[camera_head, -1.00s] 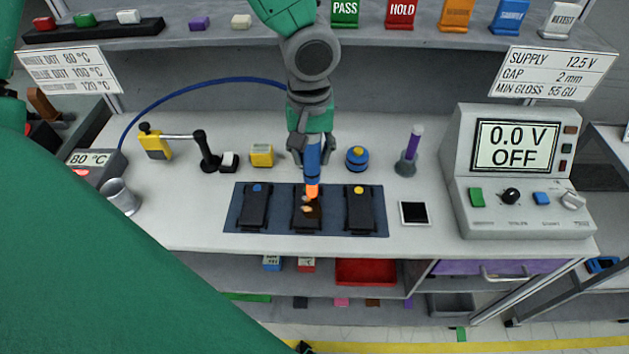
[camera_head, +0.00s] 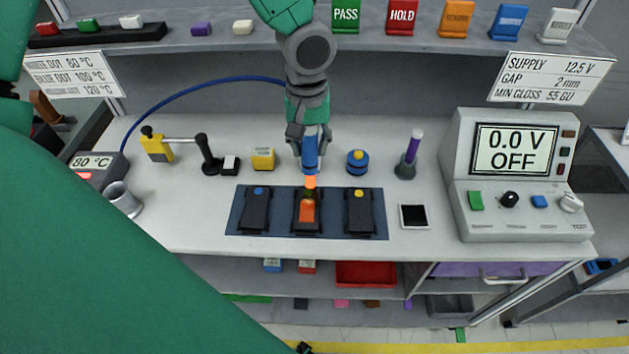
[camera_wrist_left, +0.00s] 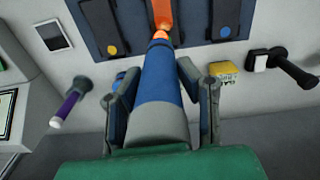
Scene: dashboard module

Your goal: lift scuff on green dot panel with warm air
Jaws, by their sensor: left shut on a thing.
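My left gripper (camera_head: 310,148) is shut on a blue hot-air tool (camera_head: 310,158), which points down at the middle black panel (camera_head: 307,228) from its back edge. The tool (camera_wrist_left: 160,80) also shows between the fingers in the left wrist view. An orange glow (camera_head: 307,208) runs from its nozzle along the panel. The left panel (camera_head: 256,212) has a blue dot and the right panel (camera_head: 360,214) a yellow dot. The heater unit (camera_head: 94,168) reads 80 °C. My right gripper is not in view.
A blue hose (camera_head: 200,84) arcs over the bench. A roller tool, yellow block (camera_head: 263,158), blue jar (camera_head: 357,162) and purple-handled tool (camera_head: 408,158) stand behind the mat (camera_head: 282,232). A metal cup (camera_head: 124,200) is left; a tester (camera_head: 515,150) reading 0.0 V OFF is right.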

